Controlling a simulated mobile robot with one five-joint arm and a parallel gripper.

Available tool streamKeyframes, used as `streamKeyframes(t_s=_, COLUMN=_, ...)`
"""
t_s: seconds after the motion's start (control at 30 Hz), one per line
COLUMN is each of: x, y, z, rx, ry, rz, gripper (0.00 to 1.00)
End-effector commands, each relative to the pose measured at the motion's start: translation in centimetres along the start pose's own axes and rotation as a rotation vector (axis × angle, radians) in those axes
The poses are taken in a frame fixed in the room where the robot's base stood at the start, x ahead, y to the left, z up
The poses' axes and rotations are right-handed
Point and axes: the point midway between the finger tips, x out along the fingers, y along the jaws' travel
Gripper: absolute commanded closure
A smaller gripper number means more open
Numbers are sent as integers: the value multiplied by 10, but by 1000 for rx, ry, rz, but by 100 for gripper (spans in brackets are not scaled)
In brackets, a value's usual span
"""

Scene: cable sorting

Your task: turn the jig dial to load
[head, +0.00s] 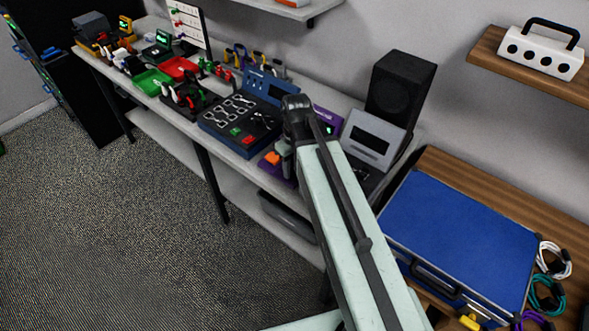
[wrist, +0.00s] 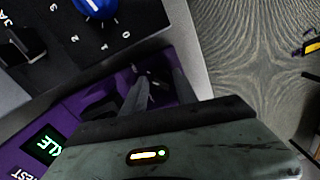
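A purple device (wrist: 72,105) lies under my gripper (wrist: 152,88) in the wrist view. Its lit screen (wrist: 42,146) shows green letters, partly cut off. The device also shows in the head view (head: 327,121), partly hidden behind my arm. My grey fingers are over a dark recess in it; I cannot tell whether they touch anything or how far apart they are. No dial on the purple device is clear to see. A blue knob (wrist: 97,6) with white numerals sits on a dark panel beside it, cut off at the wrist view's top edge.
A blue jig board (head: 240,118) stands left of my gripper in the head view. A grey device with a screen (head: 373,140) and a black speaker (head: 399,85) stand to the right. A blue case (head: 460,235) lies on the wooden bench. Open floor (head: 130,220) lies in front.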

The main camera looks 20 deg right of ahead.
Motion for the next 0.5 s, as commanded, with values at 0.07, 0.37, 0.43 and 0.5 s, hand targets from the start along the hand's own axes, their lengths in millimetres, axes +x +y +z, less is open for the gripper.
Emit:
streamKeyframes(t_s=0.07, x=0, y=0, z=0, rx=0, ry=0, rz=0, gripper=91)
streamKeyframes(t_s=0.37, x=0, y=2, z=0, rx=-11, ry=-1, rz=5, gripper=100)
streamKeyframes(t_s=0.43, x=0, y=2, z=0, rx=-27, ry=-2, rz=6, gripper=100)
streamKeyframes(t_s=0.5, x=0, y=2, z=0, rx=-51, ry=-3, rz=6, gripper=100)
